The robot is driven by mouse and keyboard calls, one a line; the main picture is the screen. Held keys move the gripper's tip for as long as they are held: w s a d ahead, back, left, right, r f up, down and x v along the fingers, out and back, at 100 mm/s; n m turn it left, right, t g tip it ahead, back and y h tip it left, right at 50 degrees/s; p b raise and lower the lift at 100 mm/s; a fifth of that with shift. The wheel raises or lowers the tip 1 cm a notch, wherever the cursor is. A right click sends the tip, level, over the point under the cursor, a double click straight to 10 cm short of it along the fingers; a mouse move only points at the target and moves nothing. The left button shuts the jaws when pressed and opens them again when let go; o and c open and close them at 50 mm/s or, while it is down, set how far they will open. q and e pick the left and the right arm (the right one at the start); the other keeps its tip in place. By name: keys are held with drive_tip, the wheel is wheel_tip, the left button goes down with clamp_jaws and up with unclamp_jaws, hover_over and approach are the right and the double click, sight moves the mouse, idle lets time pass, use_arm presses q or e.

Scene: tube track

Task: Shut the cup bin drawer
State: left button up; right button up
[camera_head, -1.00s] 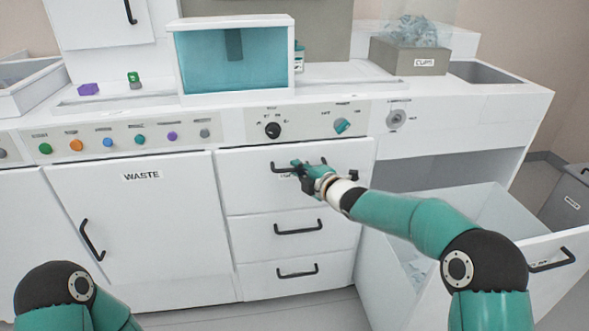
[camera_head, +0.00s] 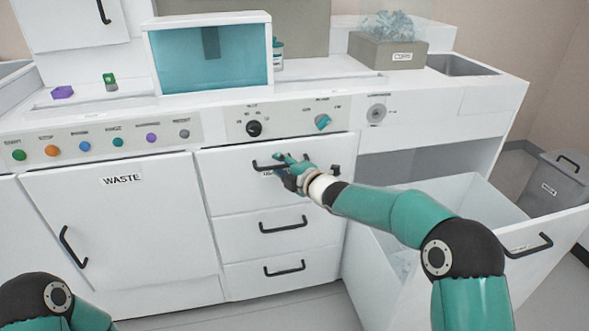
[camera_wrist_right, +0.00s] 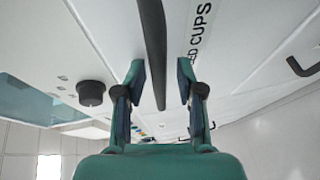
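My right gripper (camera_wrist_right: 162,82) is at the top drawer (camera_head: 235,180) of the middle stack, around its black bar handle (camera_wrist_right: 155,45). The fingers are apart, with the bar between them and gaps visible. In the head view this gripper (camera_head: 290,172) partly covers the handle and its label. The label (camera_wrist_right: 200,32) reads "...ED CUPS" in the wrist view. This drawer looks about flush with the cabinet. At the right, a large white bin drawer (camera_head: 545,222) stands pulled out, with clear pieces inside. Which drawer is the cup bin I cannot tell for sure. My left gripper is out of view.
The waste door (camera_head: 120,235) at the left is shut. Two shut drawers lie below the top one, each with a black handle (camera_head: 284,226). A grey bin (camera_head: 555,185) stands on the floor at the right. My right forearm passes over the open bin drawer.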

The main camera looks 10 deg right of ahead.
drive_tip(key=v, duration=1.2)
drive_tip(key=shift+w, duration=0.1)
drive_tip(key=s+d+f+m+g+h, duration=0.1)
drive_tip(key=s+f+m+g, duration=0.45)
drive_tip(key=f, duration=0.95)
drive_tip(key=s+d+f+m+g+h, duration=0.1)
drive_tip(key=s+f+m+h, duration=0.15)
drive_tip(key=s+f, duration=0.85)
drive_tip(key=s+f+m+g, duration=0.6)
drive_tip(key=s+f+m, duration=0.6)
drive_tip(key=s, duration=0.4)
drive_tip(key=s+f+m, duration=0.1)
drive_tip(key=s+m, duration=0.3)
drive_tip(key=m, duration=0.1)
wheel_tip(320, 180, up, 28)
drive_tip(key=p, duration=2.8)
drive_tip(key=shift+a+g, duration=0.25)
drive_tip(key=shift+g, duration=0.2)
